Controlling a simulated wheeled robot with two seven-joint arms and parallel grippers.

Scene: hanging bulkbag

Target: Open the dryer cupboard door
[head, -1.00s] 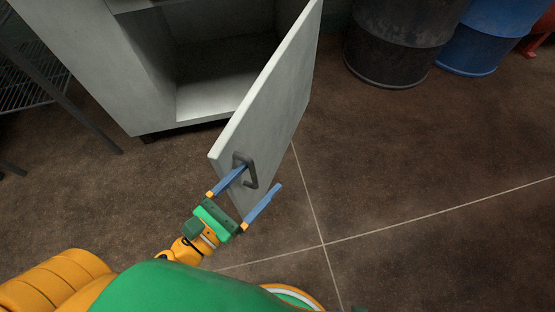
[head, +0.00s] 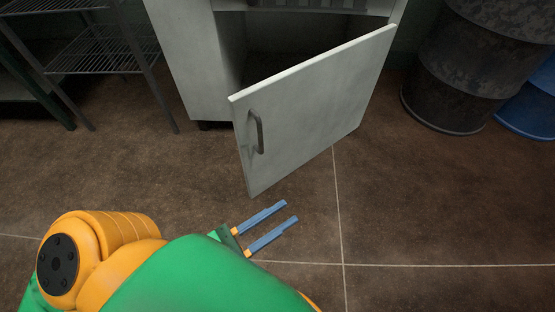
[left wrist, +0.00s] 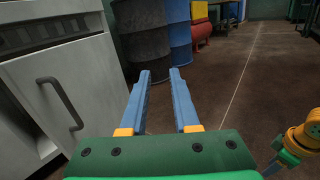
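The grey cupboard door (head: 320,110) stands partly open in the head view, swung out from the cupboard (head: 190,60). Its dark bar handle (head: 257,133) is near the free edge and also shows in the left wrist view (left wrist: 60,103). My left gripper (head: 290,211) is below and to the right of the handle, apart from the door. Its two blue fingers (left wrist: 160,73) are parallel with a gap between them and nothing in it. Part of my right gripper (left wrist: 283,160) shows at the lower right of the left wrist view; its finger gap is unclear.
A dark barrel (head: 470,70) and a blue barrel (head: 530,108) stand to the right of the door. A wire shelf rack (head: 95,60) stands at the left. The tiled floor (head: 420,215) in front and to the right is clear.

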